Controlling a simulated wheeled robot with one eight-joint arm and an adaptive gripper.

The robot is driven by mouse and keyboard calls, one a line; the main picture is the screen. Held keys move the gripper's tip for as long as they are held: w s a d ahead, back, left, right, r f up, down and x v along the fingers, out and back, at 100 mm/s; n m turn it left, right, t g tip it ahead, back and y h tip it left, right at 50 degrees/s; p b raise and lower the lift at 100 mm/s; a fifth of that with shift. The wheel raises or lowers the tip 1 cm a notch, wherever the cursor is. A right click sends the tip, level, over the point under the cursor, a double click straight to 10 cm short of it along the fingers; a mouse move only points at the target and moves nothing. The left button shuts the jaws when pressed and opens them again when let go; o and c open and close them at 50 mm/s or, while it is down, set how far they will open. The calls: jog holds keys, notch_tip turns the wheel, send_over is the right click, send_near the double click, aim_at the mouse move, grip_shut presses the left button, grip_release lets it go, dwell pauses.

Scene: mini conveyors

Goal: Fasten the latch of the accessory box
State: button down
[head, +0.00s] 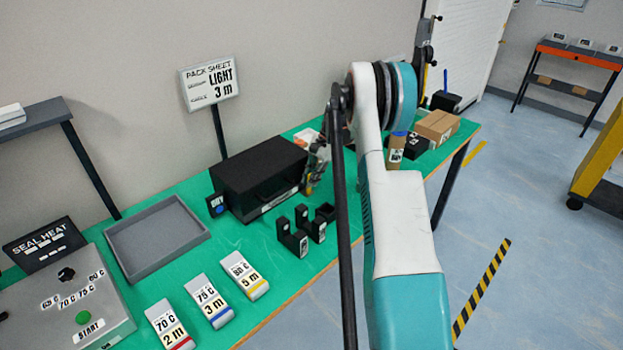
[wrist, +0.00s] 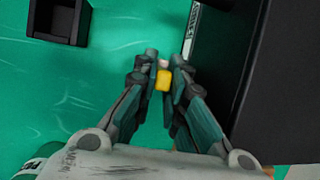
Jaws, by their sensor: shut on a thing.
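The accessory box appears to be the black box (head: 258,172) on the green table, with a handle and a white label strip on its front. Its dark side fills the right of the wrist view (wrist: 285,75). My gripper (head: 314,178) is low at the box's right front end. In the wrist view my gripper (wrist: 164,66) is shut on a small yellow piece (wrist: 163,80) with a pale end, beside the box's labelled face. I cannot tell whether this piece is the latch or whether it joins the box. My arm and fingers hide the latch area in the head view.
Black open holders (head: 301,240) stand in front of the box; one shows top left in the wrist view (wrist: 60,20). A grey tray (head: 125,243) lies left. Cartons (head: 437,126) stand at the far right end. A sign post (head: 219,130) rises behind.

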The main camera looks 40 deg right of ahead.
jog(key=c, duration=1.9)
grip_release()
jog(key=v, duration=1.2)
